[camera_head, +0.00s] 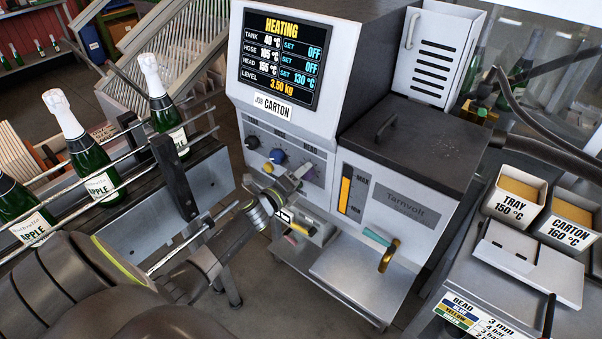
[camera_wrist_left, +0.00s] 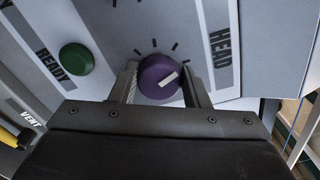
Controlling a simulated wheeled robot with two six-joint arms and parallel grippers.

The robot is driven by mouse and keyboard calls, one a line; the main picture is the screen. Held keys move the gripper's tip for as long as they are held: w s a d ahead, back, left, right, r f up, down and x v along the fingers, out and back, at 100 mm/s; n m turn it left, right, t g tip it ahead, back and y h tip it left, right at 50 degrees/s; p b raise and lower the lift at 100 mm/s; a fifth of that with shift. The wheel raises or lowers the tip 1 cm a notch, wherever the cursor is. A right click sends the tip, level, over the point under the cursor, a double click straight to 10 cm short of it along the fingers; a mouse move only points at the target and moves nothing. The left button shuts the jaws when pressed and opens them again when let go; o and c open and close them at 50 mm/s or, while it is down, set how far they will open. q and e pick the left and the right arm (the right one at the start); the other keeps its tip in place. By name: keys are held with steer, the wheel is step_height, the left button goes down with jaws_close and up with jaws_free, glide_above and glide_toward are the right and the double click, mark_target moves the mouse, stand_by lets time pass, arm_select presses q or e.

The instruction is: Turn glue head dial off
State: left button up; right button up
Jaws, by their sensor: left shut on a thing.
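The glue machine (camera_head: 385,175) has a screen (camera_head: 281,60) reading HEATING, with TANK and HOSE set to OFF and HEAD at 155 °C set to 130 °C. The purple HEAD dial (camera_wrist_left: 157,72) sits between the fingers of my left gripper (camera_wrist_left: 162,90). Its white pointer line points to the upper right, towards the HEAD label. In the head view my left gripper (camera_head: 294,181) is at the right end of the dial row and mostly covers the purple dial (camera_head: 309,173). The gripper is shut on it. My right gripper is out of view.
A dark dial (camera_head: 252,142) and a blue dial (camera_head: 277,156) are left of the gripper. A green READY button (camera_wrist_left: 76,58) is beside the purple dial. Bottles (camera_head: 86,150) stand behind rails at left. TRAY (camera_head: 514,195) and CARTON (camera_head: 571,218) bins stand at right.

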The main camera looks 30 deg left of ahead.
arm_select(q)
steer(key=n+p, duration=0.2)
steer(key=n, duration=0.4)
steer(key=n+p, duration=0.2)
steer(key=n, duration=0.5)
steer(key=n+p, duration=0.2)
steer(key=n, duration=0.4)
steer(key=shift+d+f+n, duration=0.15)
steer(key=shift+f+n, duration=0.15)
steer(key=shift+f, duration=0.05)
steer(key=shift+n, duration=0.3)
steer(key=o, duration=1)
steer(key=shift+s, duration=0.1)
steer(key=s+b, duration=0.1)
steer(key=s, duration=0.4)
steer(key=s+a+b, duration=0.1)
steer(key=s, duration=0.5)
steer(key=s+b, duration=0.1)
steer(key=s, duration=0.5)
steer(key=shift+s+a, duration=0.15)
